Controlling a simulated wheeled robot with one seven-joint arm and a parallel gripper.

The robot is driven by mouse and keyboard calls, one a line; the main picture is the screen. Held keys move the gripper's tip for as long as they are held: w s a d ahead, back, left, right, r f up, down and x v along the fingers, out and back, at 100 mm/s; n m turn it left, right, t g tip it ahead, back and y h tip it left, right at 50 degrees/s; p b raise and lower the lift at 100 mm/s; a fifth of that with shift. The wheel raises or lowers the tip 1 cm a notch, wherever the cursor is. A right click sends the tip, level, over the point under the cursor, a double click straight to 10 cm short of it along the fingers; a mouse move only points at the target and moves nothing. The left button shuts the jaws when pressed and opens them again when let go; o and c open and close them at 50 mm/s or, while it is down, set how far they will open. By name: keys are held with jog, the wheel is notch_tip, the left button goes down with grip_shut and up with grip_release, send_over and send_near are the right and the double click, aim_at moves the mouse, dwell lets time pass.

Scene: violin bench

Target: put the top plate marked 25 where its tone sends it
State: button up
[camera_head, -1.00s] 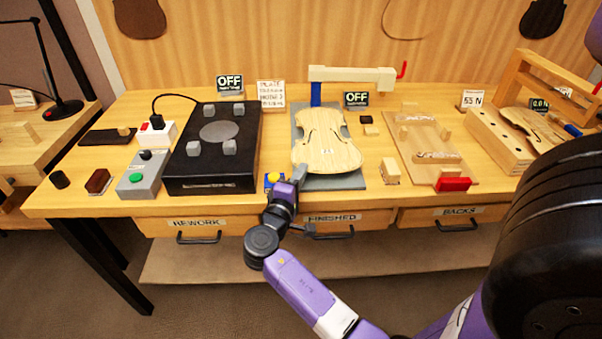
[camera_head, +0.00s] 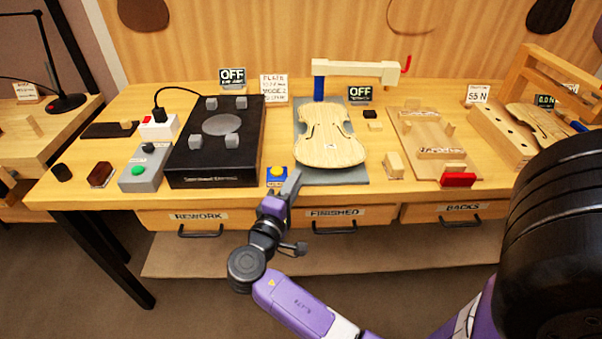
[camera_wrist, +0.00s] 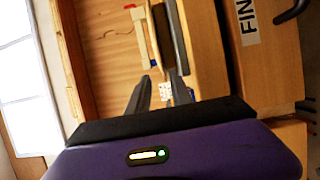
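A pale violin top plate (camera_head: 331,140) lies flat on a grey mat (camera_head: 352,176) in the middle of the bench, under a cream arm on a blue post. A small label sits on the plate, but its number is too small to read. My gripper (camera_head: 293,181) is at the bench's front edge, beside a yellow button on a blue box (camera_head: 277,174), and apart from the plate. The wrist view shows its two dark fingers (camera_wrist: 160,82) spread with a gap and nothing held between them. Drawers labelled REWORK (camera_head: 199,217), FINISHED (camera_head: 335,213) and BACKS (camera_head: 460,208) are shut below.
A black device (camera_head: 214,172) with grey blocks stands left of the plate, near a green-button box (camera_head: 144,169). A cradle with a red block (camera_head: 458,180) and a wooden frame are at the right. Signs (camera_head: 232,77) (camera_head: 360,94) read OFF. A note card (camera_head: 274,88) stands behind.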

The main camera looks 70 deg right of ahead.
jog(key=s+a+f+n+t+y, duration=0.2)
jog(key=a+f+n+t+y, duration=0.3)
jog(key=a+f, duration=0.6)
jog(key=s+a+f+t+y, duration=0.2)
jog(key=s+a+t+y, duration=0.15)
jog(key=a, duration=0.25)
jog(key=s+a+f+t+y, duration=0.2)
jog(key=a+y, duration=0.2)
jog(key=a, duration=0.3)
jog(key=s+a+r+m+t+y, duration=0.2)
jog(key=s+a+r, duration=0.2)
jog(key=r, duration=0.4)
jog(key=s+a+r+m+t+y, duration=0.2)
jog(key=s+a+r+m+y, duration=0.1)
jog(key=r, duration=0.5)
jog(key=shift+s+a, duration=0.6)
jog(key=shift+s, duration=0.65)
jog(key=shift+y, duration=0.25)
